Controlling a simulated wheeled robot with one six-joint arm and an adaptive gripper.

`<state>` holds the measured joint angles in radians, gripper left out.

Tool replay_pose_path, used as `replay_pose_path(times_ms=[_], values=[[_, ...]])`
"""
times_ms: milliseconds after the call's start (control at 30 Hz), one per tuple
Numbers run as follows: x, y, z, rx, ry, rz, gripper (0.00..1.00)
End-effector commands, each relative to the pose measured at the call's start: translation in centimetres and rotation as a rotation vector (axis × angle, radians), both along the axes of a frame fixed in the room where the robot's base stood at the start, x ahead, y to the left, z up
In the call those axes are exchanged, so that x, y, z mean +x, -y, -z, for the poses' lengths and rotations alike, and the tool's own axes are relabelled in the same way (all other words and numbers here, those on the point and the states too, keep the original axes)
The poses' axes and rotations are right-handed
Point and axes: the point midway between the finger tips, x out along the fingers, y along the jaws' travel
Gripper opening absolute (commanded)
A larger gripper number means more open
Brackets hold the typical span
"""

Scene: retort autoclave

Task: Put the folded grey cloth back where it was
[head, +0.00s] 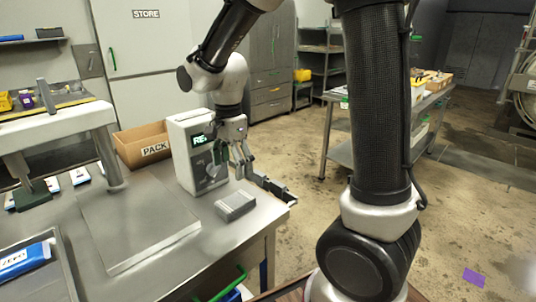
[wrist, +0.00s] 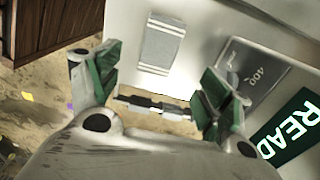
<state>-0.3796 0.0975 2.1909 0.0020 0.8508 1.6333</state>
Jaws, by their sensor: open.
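The folded grey cloth (head: 236,206) lies flat on the metal table near its right edge, in front of the white machine. In the wrist view the cloth (wrist: 161,46), with pale stripes at one end, lies beyond my fingertips, toward the top of the picture. My gripper (head: 238,163) is above the table beside the machine, just above and behind the cloth in the head view. In the wrist view my gripper (wrist: 160,82) has its green-padded fingers wide apart with nothing between them. The cloth appears clear of the fingers.
The white machine (head: 186,145) with a green display stands close left of my gripper; its display (wrist: 287,128) reads READ in the wrist view. A dark and silver fitting (head: 274,188) is at the table's right edge. A flat plate (head: 137,230) and a PACK box (head: 140,143) are left.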

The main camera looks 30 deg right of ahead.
Motion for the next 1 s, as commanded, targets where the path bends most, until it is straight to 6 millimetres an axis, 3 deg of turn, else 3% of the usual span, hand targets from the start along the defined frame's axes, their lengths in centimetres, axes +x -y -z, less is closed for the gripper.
replay_pose_path(times_ms=[133,233,400,533,733,1000], values=[[-0.9,1.5,-1.7,0.01,0.03,-0.078,0.79],[-3.0,4.3,-4.4,0.015,0.086,-0.239,0.79],[-9.1,9.9,-8.8,-0.032,0.209,-0.631,0.79],[-13.8,12.8,-10.3,-0.11,0.281,-0.91,0.79],[-18.2,14.7,-10.7,-0.213,0.322,-1.175,0.79],[-19.0,15.0,-10.6,-0.237,0.324,-1.238,0.79]])
